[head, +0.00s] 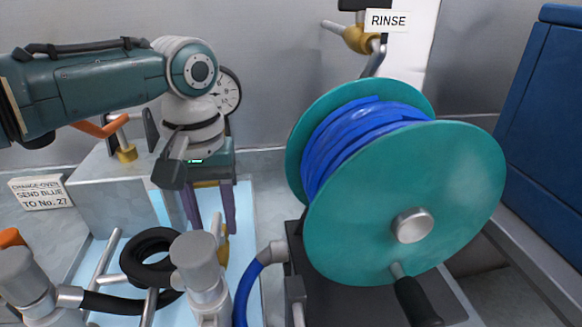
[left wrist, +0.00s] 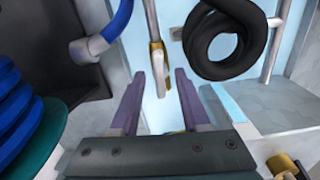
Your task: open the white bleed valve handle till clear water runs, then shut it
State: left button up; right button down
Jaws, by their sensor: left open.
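The white valve handle (left wrist: 162,77) shows in the left wrist view, hanging from a brass valve body (left wrist: 155,47) on a thin metal pipe. My left gripper (left wrist: 160,74) is open, with its two purple fingers on either side of the handle in that view. A gap shows between each finger and the handle; I cannot tell how far the handle is in depth. In the head view my left gripper (head: 211,226) points down, and a bit of brass (head: 224,245) shows below it, partly hidden by a grey cylinder. No running water is visible. My right gripper is not in view.
A teal reel (head: 450,190) with blue hose stands close on the right. Grey cylinders (head: 200,265) and a coiled black hose (head: 150,255) crowd the front. An orange-handled valve (head: 100,127) is left, and a RINSE-labelled brass valve (head: 360,38) is at the back.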

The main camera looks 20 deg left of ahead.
pick_arm(q)
grip_shut()
dwell(0.3)
dwell(0.3)
